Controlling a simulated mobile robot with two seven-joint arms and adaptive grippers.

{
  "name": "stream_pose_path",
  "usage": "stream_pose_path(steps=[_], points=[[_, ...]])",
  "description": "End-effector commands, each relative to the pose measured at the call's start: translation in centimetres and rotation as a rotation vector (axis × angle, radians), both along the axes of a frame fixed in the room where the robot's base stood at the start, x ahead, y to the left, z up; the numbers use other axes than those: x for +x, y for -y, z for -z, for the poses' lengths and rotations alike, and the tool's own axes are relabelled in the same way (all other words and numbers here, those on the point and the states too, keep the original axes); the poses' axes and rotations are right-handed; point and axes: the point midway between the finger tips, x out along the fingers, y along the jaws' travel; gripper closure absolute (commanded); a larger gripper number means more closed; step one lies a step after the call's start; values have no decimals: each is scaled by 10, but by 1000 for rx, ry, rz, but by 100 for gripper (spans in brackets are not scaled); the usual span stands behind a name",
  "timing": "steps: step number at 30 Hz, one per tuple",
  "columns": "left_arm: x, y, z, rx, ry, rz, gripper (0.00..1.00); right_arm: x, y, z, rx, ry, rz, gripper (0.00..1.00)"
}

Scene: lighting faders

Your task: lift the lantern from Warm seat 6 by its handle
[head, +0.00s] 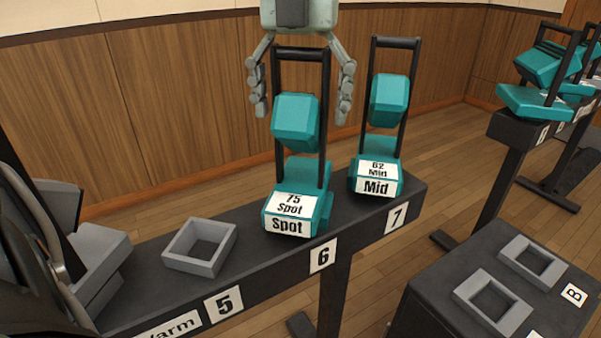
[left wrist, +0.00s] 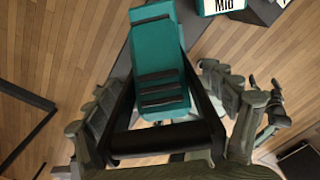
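The lantern at seat 6 (head: 295,124) is teal with a black loop handle (head: 300,52) and a "75 Spot" label. It stands upright on the dark rail marked "Warm" (head: 250,260), above the number 6 plate. My left gripper (head: 303,108) is open, with its fingers spread on either side of the handle's upper part. In the left wrist view, the handle's black bar (left wrist: 168,140) lies between the open fingers, close to the palm. The fingers appear apart from the handle. The lantern's seat is hidden under its base.
Another teal lantern (head: 387,100), labelled "62 Mid", stands close by at seat 7. An empty grey square seat (head: 200,247) is at 5. A dark stand marked B (head: 430,300) with two empty seats is at lower right. More teal lanterns (head: 535,102) stand on a rail at far right.

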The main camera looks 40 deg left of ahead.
Motion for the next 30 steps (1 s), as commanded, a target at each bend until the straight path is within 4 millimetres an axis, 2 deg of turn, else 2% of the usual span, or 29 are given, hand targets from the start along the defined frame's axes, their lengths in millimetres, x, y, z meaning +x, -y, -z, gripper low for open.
stream_pose_path(steps=[2, 15, 24, 27, 30], points=[[0, 0, 0, 0, 0, 0, 31, 0, 0, 0, 0, 0, 0, 12], [0, 0, 1, 0, -2, 0, 85, 0, 0, 0, 0, 0, 0, 12], [0, 0, -3, 1, 0, 0, 88, 0, 0, 0, 0, 0, 0, 12], [0, 0, -13, 2, 1, -1, 94, 0, 0, 0, 0, 0, 0, 12], [1, 0, -31, 1, 4, 0, 94, 0, 0, 2, 0, -3, -1, 12]])
